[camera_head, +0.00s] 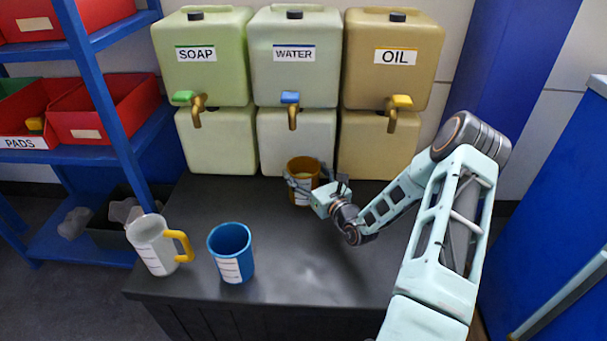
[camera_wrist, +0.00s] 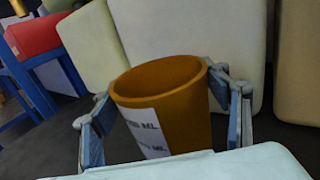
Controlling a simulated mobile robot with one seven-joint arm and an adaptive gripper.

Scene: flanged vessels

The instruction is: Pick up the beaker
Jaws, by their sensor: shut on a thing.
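An orange-brown beaker (camera_head: 303,170) stands upright at the back of the dark counter, below and in front of the water tank's tap. It also fills the middle of the wrist view (camera_wrist: 165,90), with a white label marked "ML" on its side. My gripper (camera_head: 306,184) is shut on this beaker, one finger on each side. In the wrist view the fingers of my gripper (camera_wrist: 165,112) flank its wall. I cannot tell whether its base touches the counter.
A white jug (camera_head: 152,246) with a yellow handle and a blue cup (camera_head: 231,252) stand at the counter's front left. Soap (camera_head: 209,60), water (camera_head: 296,70) and oil (camera_head: 386,72) tanks with taps line the back. The counter (camera_head: 290,265) is clear at front centre. A blue shelf (camera_head: 95,85) stands left.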

